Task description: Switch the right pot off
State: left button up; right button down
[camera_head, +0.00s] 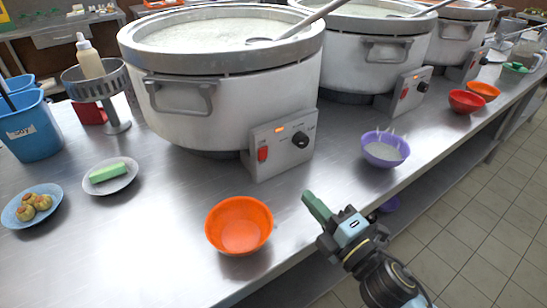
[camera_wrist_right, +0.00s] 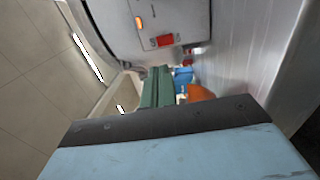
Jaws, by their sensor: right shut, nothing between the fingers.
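Three large white stockpots stand in a row: a near one (camera_head: 225,100), a middle one (camera_head: 365,52) and a far right one (camera_head: 460,40). The near pot's control box (camera_head: 265,165) has a red switch (camera_head: 263,153), a lit orange lamp and a black knob (camera_head: 300,140). The middle box (camera_head: 395,105) has a red switch (camera_head: 404,93) and a knob. The far right box is small and its switch setting is unclear. My right gripper (camera_head: 316,204), with green fingers, is shut and empty, apart from the boxes. The right wrist view shows its fingers (camera_wrist_right: 156,88) below a red switch (camera_wrist_right: 164,40). My left gripper is out of view.
An orange bowl (camera_head: 240,226) lies left of my right gripper. A purple bowl (camera_head: 385,150), a red bowl (camera_head: 466,101) and another orange bowl (camera_head: 483,91) stand along the counter's front edge. Plates and a blue bin (camera_head: 32,130) are at left. Open floor lies at right.

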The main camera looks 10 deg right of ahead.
aim_at(266, 150)
jog(key=x, duration=1.2)
jog(key=shift+w+a, duration=0.1)
jog(key=shift+w, duration=0.1)
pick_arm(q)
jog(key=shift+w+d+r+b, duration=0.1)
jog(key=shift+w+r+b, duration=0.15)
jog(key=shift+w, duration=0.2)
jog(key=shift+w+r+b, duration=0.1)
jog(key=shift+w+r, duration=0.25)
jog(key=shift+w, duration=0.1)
pick_arm(e)
jog(key=shift+w+a+r, duration=0.15)
jog(key=shift+w+a, duration=0.1)
jog(key=shift+w, duration=0.35)
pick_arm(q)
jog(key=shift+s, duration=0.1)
